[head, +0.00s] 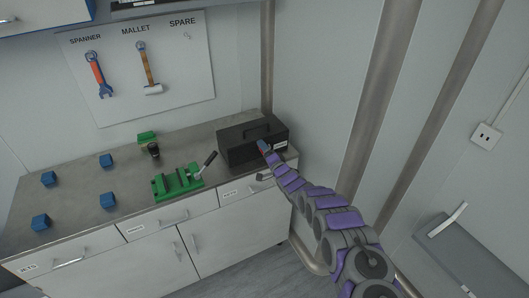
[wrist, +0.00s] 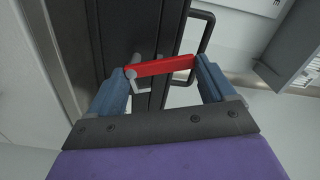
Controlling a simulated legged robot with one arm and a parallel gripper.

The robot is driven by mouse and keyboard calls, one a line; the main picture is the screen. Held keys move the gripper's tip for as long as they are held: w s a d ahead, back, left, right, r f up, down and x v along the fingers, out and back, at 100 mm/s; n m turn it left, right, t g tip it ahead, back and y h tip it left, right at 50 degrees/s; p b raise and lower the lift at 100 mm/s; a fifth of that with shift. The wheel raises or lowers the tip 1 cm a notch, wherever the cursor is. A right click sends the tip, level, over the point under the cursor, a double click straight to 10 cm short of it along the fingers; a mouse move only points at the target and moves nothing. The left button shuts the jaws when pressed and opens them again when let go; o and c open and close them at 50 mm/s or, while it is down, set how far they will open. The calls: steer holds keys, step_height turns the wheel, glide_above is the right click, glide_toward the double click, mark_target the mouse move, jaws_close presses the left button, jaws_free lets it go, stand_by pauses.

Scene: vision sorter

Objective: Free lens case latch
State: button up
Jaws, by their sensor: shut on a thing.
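The lens case (head: 237,151) is a black box with a carrying handle on top, standing at the right end of the workbench. In the wrist view its dark face (wrist: 110,30) fills the upper left. A red latch (wrist: 160,67) lies across the gap between the blue fingers of my gripper (wrist: 164,74), with a small grey pivot at its left end. My gripper (head: 264,146) is shut on the latch at the case's front right. The fingers hide the latch in the head view.
A green vise (head: 178,182) with a raised lever stands left of the case. Several blue blocks (head: 108,200) sit on the bench (head: 82,205) further left. A tool board (head: 120,50) hangs behind. A metal post (head: 380,70) rises on the right.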

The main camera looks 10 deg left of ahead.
steer(key=shift+d+f, duration=0.1)
steer(key=shift+d, duration=0.1)
steer(key=o, duration=1.4)
steer(key=shift+w+f, duration=0.1)
steer(key=shift+w, duration=0.05)
steer(key=shift+c, duration=0.2)
steer(key=shift+s, duration=0.2)
steer(key=p+v, duration=0.1)
steer(key=v, duration=1.6)
steer(key=shift+d, duration=0.2)
